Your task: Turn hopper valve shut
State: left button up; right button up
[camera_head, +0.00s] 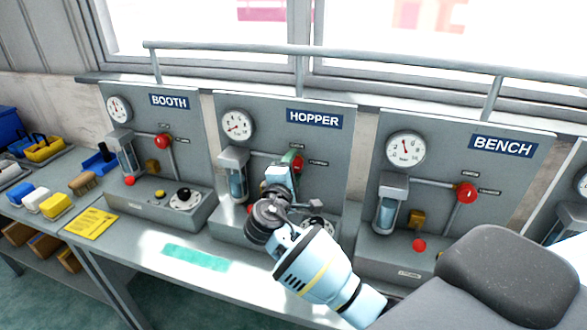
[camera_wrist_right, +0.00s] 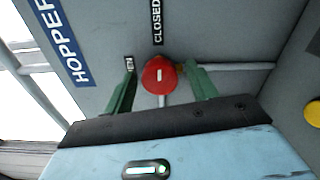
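The red hopper valve knob (camera_wrist_right: 160,75) sits on the grey HOPPER panel (camera_head: 340,150). Its short white mark lines up with the CLOSED label (camera_wrist_right: 157,22) in the right wrist view. A smaller label (camera_wrist_right: 129,64) is beside the left finger. My right gripper (camera_wrist_right: 161,68) is at the knob, with one green finger on each side. The fingers are apart, and small gaps show between them and the knob. In the head view my right gripper (camera_head: 293,162) partly hides the knob (camera_head: 299,163). My left gripper is not in view.
The BOOTH panel (camera_head: 150,135) stands left and the BENCH panel (camera_head: 455,160) right, each with its own red knob, gauge and cylinder. A rail (camera_head: 380,62) runs above the panels. Brushes and coloured blocks lie on the left bench. A yellow sheet (camera_head: 91,223) lies in front.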

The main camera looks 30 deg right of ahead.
dwell(0.3)
jog(key=v, duration=0.7)
jog(key=shift+s+a, duration=0.25)
jog(key=shift+a, duration=0.05)
jog(key=shift+o, duration=0.2)
jog(key=shift+o, duration=1.2)
jog(key=shift+v, duration=2.3)
